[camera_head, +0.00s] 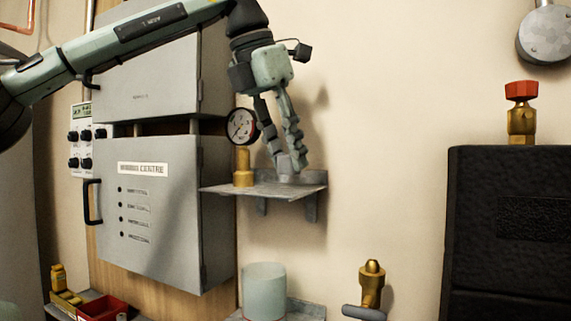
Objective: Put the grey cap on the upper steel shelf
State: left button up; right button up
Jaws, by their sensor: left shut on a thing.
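The upper steel shelf (262,191) is a small grey wall bracket shelf right of the grey cabinet. My left gripper (286,152) reaches down from above, over the right part of this shelf. Its fingers are shut on a small grey piece, which looks like the grey cap (287,165). The fingers partly hide it. It is at or just above the shelf surface; I cannot tell whether it touches. A pressure gauge (241,126) on a brass fitting (243,168) stands on the shelf's left part, close beside the fingers. My right gripper is not in view.
A lower shelf (305,310) below holds a pale cylinder (265,290). A brass valve (371,285) is right of it. A black case (508,225) stands far right with a red-topped brass valve (521,110) on it. The grey cabinet (165,215) is close on the left.

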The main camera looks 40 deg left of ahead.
pick_arm(q)
jog(key=shift+f, duration=1.15)
jog(key=shift+f, duration=0.1)
jog(key=o, duration=0.8)
jog(key=v, duration=1.2)
